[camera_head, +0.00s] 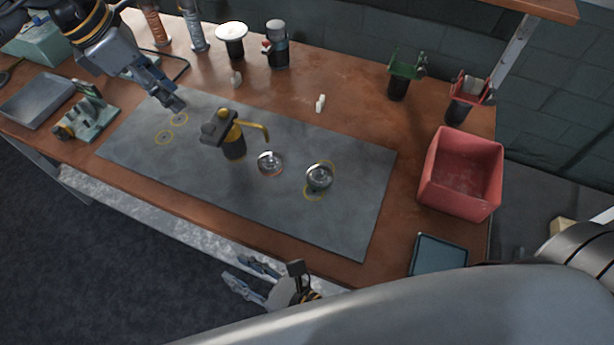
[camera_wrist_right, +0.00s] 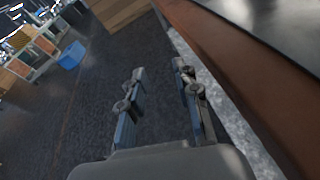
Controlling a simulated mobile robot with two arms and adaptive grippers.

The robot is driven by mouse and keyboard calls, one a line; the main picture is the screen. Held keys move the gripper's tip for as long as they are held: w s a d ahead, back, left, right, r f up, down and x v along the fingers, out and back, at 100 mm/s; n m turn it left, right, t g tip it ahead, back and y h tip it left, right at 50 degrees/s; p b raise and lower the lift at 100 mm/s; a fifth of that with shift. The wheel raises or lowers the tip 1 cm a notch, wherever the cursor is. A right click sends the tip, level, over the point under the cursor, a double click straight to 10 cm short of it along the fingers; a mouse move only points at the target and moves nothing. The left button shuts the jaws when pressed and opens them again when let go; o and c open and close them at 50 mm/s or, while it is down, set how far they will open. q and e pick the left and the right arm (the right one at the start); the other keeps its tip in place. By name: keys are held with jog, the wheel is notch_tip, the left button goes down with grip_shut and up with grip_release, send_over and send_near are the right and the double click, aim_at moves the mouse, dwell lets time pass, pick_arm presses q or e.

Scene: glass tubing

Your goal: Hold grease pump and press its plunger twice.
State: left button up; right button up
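The grease pump (camera_head: 235,147) stands upright on the grey mat, left of the mat's middle. It has a dark body, a dark block-like top and a yellow spout pointing right. My left gripper (camera_head: 172,101) hangs above the mat to the left of the pump, apart from it; whether its fingers are open cannot be told. My right gripper (camera_head: 252,277) is off the table's front edge, low and away from the pump. In the right wrist view its fingers (camera_wrist_right: 163,95) are apart with nothing between them. The pump is not in the right wrist view.
Two round metal pieces (camera_head: 270,163) (camera_head: 319,177) sit on the mat (camera_head: 345,220) right of the pump. A red bin (camera_head: 460,190) stands at the right. A green fixture (camera_head: 88,118) is at the left. Bottles and holders line the back. The mat's front is clear.

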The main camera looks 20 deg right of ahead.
aim_at(267, 138)
jog(key=w+d+r+t+h, duration=0.1)
jog(key=w+d+r, duration=0.1)
jog(key=d, duration=0.3)
jog(key=w+d+r+m+t+h, duration=0.1)
jog(key=w+d+r+t, duration=0.1)
jog(key=w+d, duration=0.3)
jog(key=w+d+r+m+t+h, duration=0.1)
jog(key=w+d+r+t, duration=0.1)
jog(key=w+d+r, duration=0.2)
jog(key=shift+d+r+h, duration=0.25)
jog(key=shift+d+h, duration=0.15)
jog(key=shift+d, duration=0.65)
jog(key=shift+w+d+r, duration=0.1)
jog(key=shift+w+r, duration=0.1)
jog(key=shift+w, duration=0.05)
jog(key=shift+w+t, duration=0.25)
jog(key=shift+t, duration=0.05)
jog(key=x, duration=1.3)
